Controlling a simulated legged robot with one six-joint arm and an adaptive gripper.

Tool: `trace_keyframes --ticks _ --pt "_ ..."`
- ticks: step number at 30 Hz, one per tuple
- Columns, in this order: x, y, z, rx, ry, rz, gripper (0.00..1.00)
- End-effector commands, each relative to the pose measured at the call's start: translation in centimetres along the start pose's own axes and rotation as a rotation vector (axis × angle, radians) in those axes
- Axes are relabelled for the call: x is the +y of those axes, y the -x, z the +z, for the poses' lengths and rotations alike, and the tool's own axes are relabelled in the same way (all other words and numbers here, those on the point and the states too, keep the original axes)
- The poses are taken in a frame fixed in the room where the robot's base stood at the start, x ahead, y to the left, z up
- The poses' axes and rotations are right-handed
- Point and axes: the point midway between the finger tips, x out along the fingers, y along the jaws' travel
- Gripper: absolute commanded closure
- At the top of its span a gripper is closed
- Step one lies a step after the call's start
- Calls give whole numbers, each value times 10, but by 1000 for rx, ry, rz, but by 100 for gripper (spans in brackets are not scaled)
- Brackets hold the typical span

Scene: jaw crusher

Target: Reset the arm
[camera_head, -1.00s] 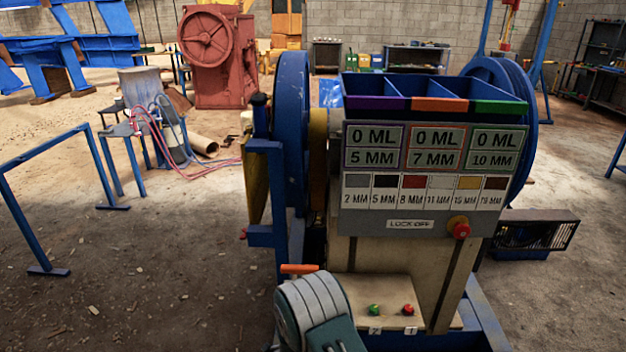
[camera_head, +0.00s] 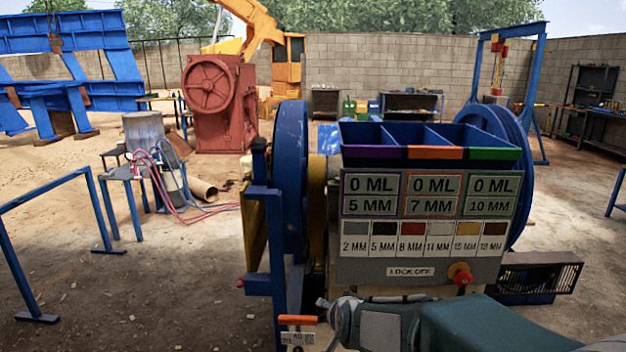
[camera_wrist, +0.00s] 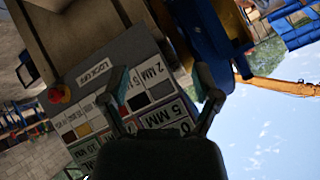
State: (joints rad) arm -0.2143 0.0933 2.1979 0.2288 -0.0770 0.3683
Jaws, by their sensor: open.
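My gripper (camera_wrist: 165,88) is open in the wrist view, with its two fingers spread and nothing between them. Behind the fingers is the grey control panel (camera_wrist: 95,75) of the jaw crusher, seen rotated. In the head view the panel (camera_head: 360,265) faces me, with volume readings, size labels and a LOCK OFF label. My arm lies across the bottom of the head view, in front of the crusher's lower part.
The crusher has blue flywheels (camera_head: 291,165) and a three-part blue bin (camera_head: 432,135) on top. An orange handle (camera_head: 298,320) is near my arm. A blue rail (camera_head: 50,198) stands at left and a dark grated box (camera_head: 540,275) at right. Open floor lies at left.

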Motion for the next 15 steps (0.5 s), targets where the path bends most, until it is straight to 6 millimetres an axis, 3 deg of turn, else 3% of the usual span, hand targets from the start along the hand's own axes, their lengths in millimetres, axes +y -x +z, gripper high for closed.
trace_keyframes --ticks 1,8,15 --pt "4 20 -4 -14 26 8 19" --pt "30 101 2 -118 157 66 19" --pt "65 182 26 -227 288 139 19"
